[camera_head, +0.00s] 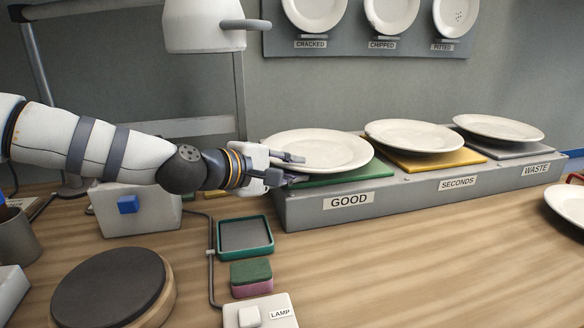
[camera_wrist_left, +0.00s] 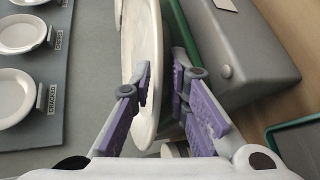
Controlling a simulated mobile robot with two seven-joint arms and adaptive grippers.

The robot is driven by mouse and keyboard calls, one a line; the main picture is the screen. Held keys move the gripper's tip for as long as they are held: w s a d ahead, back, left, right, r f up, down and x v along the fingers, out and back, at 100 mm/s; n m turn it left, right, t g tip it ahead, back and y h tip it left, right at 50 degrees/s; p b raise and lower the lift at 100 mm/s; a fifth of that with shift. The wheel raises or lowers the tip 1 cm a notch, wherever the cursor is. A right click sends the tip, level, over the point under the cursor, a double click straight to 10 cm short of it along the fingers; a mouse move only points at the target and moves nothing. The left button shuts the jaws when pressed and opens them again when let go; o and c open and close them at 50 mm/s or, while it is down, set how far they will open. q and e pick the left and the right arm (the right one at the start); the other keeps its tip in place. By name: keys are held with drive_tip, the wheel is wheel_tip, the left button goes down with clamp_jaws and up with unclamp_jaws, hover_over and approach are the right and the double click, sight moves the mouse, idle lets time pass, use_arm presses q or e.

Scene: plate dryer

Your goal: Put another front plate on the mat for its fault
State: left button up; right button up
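A white plate (camera_head: 318,150) sits over the green mat (camera_head: 345,174) at the GOOD label. Another white plate (camera_head: 415,135) is on the yellow mat (camera_head: 437,161) at SECONDS, and a third (camera_head: 498,127) is on the grey mat (camera_head: 508,149) at WASTE. My left gripper (camera_head: 292,168) is at the near-left rim of the GOOD plate. In the left wrist view its fingers (camera_wrist_left: 162,85) straddle the rim of that plate (camera_wrist_left: 142,50), apart, with a small gap on one side. Another plate (camera_head: 570,204) is cut off at the right edge. My right gripper is out of view.
A wall board (camera_head: 345,42) shows sample plates labelled CRACKED, CHIPPED and PITTED. In front are a green-rimmed tray (camera_head: 245,251), a sponge (camera_head: 251,277), a LAMP switch (camera_head: 260,313) and a dark round turntable (camera_head: 110,287). The table's front right is clear.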

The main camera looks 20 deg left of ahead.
use_arm(q)
drive_tip(key=shift+s+a+r, duration=0.1)
drive_tip(key=shift+s+r, duration=0.05)
drive_tip(key=shift+r, duration=0.2)
drive_tip(key=p+v, duration=0.2)
drive_tip(key=v, duration=0.9)
drive_tip(key=shift+s+p, duration=0.3)
drive_tip(key=shift+p, duration=0.05)
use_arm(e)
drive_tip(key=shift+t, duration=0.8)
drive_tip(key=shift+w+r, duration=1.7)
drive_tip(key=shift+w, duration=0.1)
use_arm(q)
drive_tip(key=shift+a, duration=0.1)
